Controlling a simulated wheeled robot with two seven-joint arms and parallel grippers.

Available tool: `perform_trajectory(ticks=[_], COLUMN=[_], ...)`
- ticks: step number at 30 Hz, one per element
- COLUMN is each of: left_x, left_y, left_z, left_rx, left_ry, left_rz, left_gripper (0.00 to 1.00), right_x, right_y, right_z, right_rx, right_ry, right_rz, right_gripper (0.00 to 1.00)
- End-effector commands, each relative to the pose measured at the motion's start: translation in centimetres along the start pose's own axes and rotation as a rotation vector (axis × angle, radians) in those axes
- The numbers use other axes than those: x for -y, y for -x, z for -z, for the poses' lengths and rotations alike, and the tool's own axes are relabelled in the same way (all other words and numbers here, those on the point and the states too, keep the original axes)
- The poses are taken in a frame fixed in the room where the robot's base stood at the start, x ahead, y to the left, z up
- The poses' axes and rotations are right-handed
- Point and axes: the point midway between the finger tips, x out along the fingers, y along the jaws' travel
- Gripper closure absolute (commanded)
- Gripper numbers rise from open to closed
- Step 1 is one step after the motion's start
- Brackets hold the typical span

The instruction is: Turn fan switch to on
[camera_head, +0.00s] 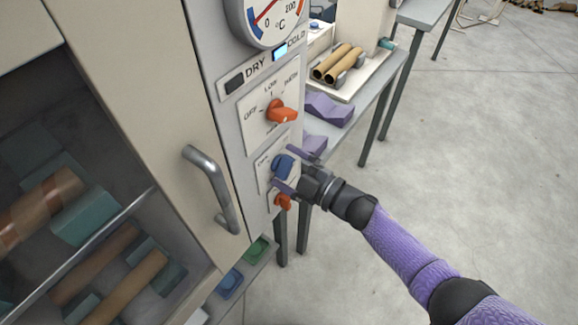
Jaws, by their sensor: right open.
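The control panel (228,108) is on the front of the cream cabinet, with a dial, lamps and rotary switches. A large orange switch (281,112) sits on the upper plate, its lettering partly readable. Below it is a blue switch (282,164), and lower down a small orange switch (283,201). The lettering by these two is too small to read, so I cannot tell which is the fan switch. My right gripper (288,170) is open, its purple fingers above and below the blue switch. I cannot tell whether they touch it. My left gripper is out of view.
A metal door handle (212,190) stands out left of the switches. The glazed door shows brown tubes (110,285) inside. A bench (362,98) with tubes and purple blocks stands behind the panel.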

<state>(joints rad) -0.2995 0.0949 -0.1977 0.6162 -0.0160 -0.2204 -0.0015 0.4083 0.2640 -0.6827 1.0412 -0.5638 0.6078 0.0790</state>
Motion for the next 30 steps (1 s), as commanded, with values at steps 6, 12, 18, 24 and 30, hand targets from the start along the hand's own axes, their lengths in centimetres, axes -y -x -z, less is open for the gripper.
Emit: perform_trajectory(ticks=[6,12,18,24,30], left_x=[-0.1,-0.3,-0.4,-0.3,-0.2], left_y=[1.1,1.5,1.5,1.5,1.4], left_z=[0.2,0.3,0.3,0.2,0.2], left_rx=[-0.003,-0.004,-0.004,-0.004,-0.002], left_ry=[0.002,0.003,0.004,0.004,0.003], left_rz=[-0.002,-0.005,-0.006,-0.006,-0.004], left_gripper=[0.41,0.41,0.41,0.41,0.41], right_x=[-0.1,0.0,0.0,0.0,0.4], right_y=[3.9,8.5,10.0,9.9,10.1], right_z=[0.1,0.0,0.0,0.0,-0.6], right_rx=[0.004,0.003,0.001,0.000,0.025], right_ry=[0.000,-0.001,0.000,0.000,-0.017], right_rz=[0.002,0.002,0.001,0.000,-0.006], right_gripper=[0.00,0.00,0.00,0.00,0.00])
